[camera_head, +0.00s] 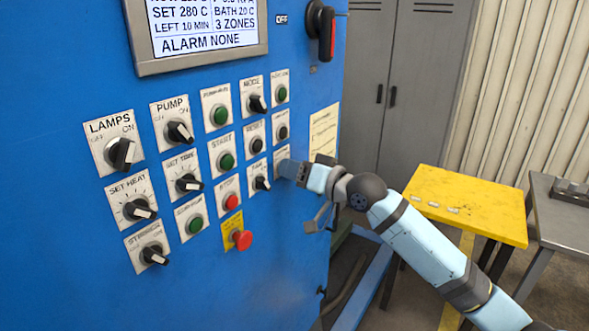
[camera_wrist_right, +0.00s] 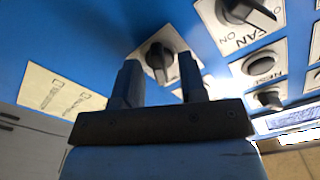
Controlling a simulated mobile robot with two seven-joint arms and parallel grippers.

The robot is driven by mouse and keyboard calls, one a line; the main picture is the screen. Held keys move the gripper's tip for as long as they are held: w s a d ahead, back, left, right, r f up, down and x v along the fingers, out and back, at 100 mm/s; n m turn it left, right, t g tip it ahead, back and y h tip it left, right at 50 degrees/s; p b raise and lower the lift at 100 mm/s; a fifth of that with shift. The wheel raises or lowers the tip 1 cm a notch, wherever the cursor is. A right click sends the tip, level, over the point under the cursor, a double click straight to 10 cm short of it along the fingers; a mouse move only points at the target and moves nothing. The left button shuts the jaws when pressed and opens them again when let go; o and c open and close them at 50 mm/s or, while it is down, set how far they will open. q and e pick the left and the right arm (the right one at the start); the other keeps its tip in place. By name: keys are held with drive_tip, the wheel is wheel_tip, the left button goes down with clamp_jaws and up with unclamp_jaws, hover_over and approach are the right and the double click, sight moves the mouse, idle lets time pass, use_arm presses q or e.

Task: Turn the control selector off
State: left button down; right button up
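The blue control panel (camera_head: 70,90) carries rows of knobs and buttons. My right gripper (camera_head: 286,168) is at the panel's right column, in front of a selector plate it largely hides. In the right wrist view my right gripper (camera_wrist_right: 160,82) has its two dark fingers apart. Beyond and between them is a black selector knob (camera_wrist_right: 158,56) on a pale plate. Its label cannot be read, so I cannot tell for sure that it is the control selector. Whether the fingers touch the knob cannot be told. My left gripper is not in view.
The FAN knob (camera_head: 262,183) is just left of my gripper. A red emergency button (camera_head: 242,240) sits lower left. A red-and-black main handle (camera_head: 326,32) is above. A yellow table (camera_head: 480,205) and grey lockers (camera_head: 400,60) stand to the right.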

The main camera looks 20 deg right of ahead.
drive_tip(key=shift+c, duration=0.4)
clamp_jaws()
drive_tip(key=shift+n, duration=0.3)
drive_tip(key=shift+n+p, duration=0.8)
drive_tip(key=shift+n, duration=4.8)
